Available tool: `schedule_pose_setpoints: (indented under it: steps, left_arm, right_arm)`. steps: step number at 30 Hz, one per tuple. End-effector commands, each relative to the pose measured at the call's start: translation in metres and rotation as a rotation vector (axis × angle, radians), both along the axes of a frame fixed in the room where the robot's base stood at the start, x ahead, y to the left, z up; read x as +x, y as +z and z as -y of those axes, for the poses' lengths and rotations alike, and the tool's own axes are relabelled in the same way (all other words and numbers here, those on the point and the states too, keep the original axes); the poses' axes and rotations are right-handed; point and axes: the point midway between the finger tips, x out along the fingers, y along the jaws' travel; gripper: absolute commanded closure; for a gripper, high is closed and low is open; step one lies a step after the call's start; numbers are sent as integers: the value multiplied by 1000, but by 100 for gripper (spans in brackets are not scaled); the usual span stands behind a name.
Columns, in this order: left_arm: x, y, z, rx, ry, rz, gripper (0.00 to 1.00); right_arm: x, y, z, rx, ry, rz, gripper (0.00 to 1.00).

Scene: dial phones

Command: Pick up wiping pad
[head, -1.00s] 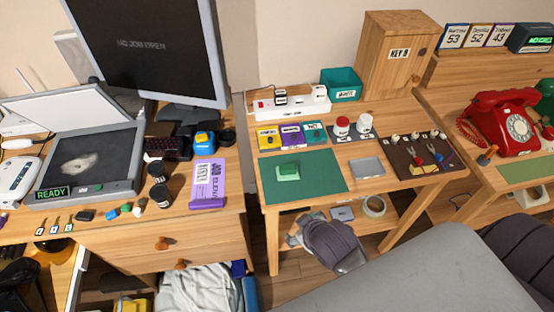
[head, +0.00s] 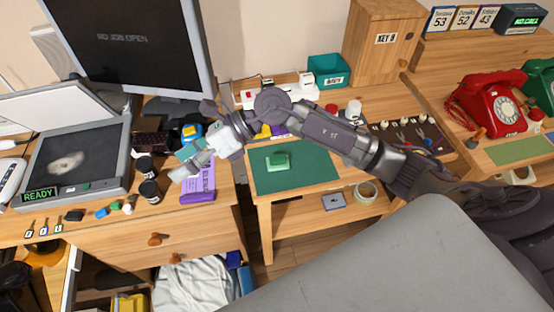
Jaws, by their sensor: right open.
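A small green block (head: 277,161) with a paler top lies on the dark green mat (head: 315,181) on the middle table. It may be the wiping pad; I cannot tell for sure. My right gripper (head: 186,163) is open, left of the mat, above the left desk. It is close to the purple-edged pad of paper (head: 199,190) and the dark jars. A teal patch shows at its fingers, and I cannot tell what it is. My right arm crosses above the middle table and hides part of its back row. My left gripper is not in view.
A scanner (head: 75,158) with a raised lid and a pale smudge on its glass stands on the left desk. Two dark jars (head: 149,191) stand near the gripper. A monitor (head: 130,45) is behind. Red phone (head: 500,104) at right.

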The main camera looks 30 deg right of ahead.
Motion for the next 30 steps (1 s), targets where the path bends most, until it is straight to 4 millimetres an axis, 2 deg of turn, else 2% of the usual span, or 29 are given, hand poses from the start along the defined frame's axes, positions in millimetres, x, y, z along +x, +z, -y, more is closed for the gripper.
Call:
schedule_pose_setpoints:
  steps: [1, 2, 3, 5, 6, 9, 12, 15, 17, 24, 30]
  left_arm:
    - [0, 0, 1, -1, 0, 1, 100]
    - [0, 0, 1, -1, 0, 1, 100]
    - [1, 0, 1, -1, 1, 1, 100]
    - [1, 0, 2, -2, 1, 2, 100]
    - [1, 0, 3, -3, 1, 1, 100]
    - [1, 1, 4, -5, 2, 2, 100]
    - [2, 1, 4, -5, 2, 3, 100]
    - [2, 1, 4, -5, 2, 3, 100]
    - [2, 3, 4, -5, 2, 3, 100]
    - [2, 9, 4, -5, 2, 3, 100]
    - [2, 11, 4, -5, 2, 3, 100]
  right_arm:
    - [8, -19, 26, -194, 59, 61, 21]
    - [11, -31, 44, -309, 91, 83, 21]
    - [17, -42, 69, -457, 128, 105, 21]
    - [25, -53, 111, -659, 167, 118, 21]
    - [30, -56, 138, -778, 184, 116, 21]
    - [38, -54, 194, -1009, 205, 93, 21]
    - [41, -47, 228, -1144, 210, 62, 21]
    - [41, -48, 242, -1197, 213, 45, 21]
    - [40, -55, 244, -1204, 214, 39, 21]
    - [39, -102, 242, -1199, 215, 39, 21]
    - [40, -127, 242, -1199, 213, 42, 21]
